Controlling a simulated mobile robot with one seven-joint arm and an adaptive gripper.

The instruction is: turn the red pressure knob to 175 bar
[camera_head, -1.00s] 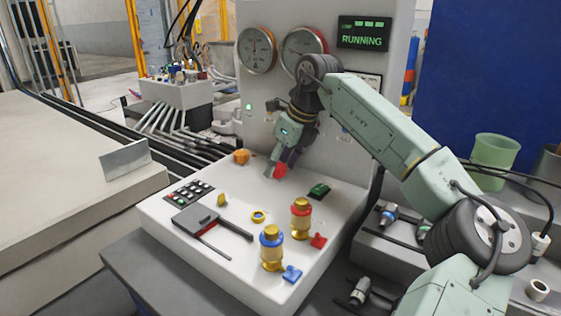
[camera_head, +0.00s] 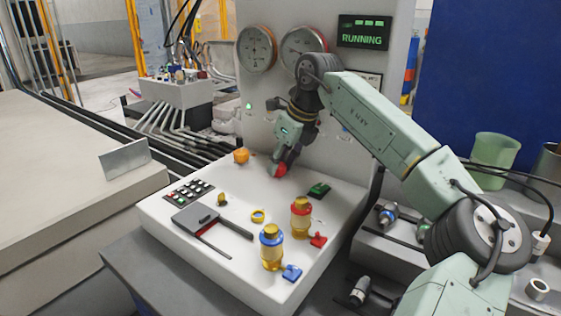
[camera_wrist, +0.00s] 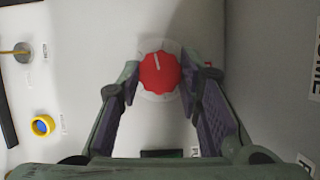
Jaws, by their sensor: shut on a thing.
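The red pressure knob (camera_wrist: 159,73) sits on a pale round base on the white console, its white pointer line aimed up and slightly left in the wrist view. My gripper (camera_wrist: 160,82) has a finger on either side of the knob, shut on it. In the head view, my gripper (camera_head: 282,169) reaches down to the console top and partly hides the red knob (camera_head: 283,169). Two round gauges stand on the back panel, the left gauge (camera_head: 257,48) and the right gauge (camera_head: 303,47). Their readings are too small to tell.
An orange knob (camera_head: 241,156) is left of my gripper and a green switch (camera_head: 319,190) is right of it. Blue-topped (camera_head: 271,247) and red-topped (camera_head: 301,217) brass fittings stand nearer the front. A display (camera_head: 364,33) reads RUNNING.

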